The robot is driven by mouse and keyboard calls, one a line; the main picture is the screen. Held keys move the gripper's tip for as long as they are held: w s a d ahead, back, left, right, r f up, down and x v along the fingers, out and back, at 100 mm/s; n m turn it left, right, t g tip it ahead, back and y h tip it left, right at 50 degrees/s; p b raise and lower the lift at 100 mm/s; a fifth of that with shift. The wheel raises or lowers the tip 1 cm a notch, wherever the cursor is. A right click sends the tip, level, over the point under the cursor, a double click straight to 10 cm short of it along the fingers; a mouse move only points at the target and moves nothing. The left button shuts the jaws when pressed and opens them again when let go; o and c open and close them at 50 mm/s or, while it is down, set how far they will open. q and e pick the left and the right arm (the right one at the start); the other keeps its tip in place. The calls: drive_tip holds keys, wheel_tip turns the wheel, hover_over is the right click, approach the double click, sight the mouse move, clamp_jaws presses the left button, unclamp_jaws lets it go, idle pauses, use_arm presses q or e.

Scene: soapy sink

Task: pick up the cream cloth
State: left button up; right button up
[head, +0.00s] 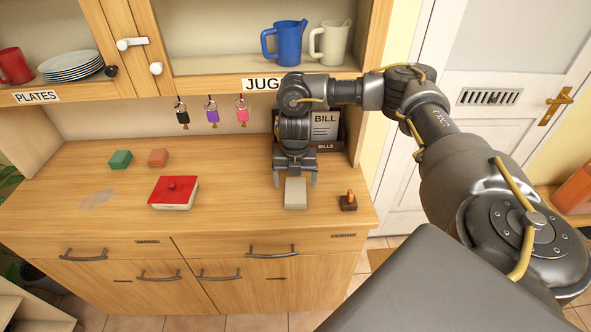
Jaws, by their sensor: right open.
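The cream cloth (295,197) looks like a small folded block and lies on the wooden counter (235,212) near its front right. My right gripper (295,181) points down at the cloth's back end. Its two fingers are apart, one to each side of the cloth. I cannot tell whether the fingers touch it or how high they are above the counter. My left gripper is not in view.
A brown block with an orange knob (348,203) stands right of the cloth. A bill holder (325,128) stands behind my gripper, below the jug shelf (230,67).

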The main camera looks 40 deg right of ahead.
sight(295, 192)
wheel_tip(295, 192, down, 4)
drive_tip(key=shift+s+r+p, duration=0.1)
drive_tip(key=shift+p, duration=0.6)
drive_tip(key=shift+f, duration=0.35)
drive_tip(key=c, duration=1.1)
drive_tip(key=shift+r, duration=0.1)
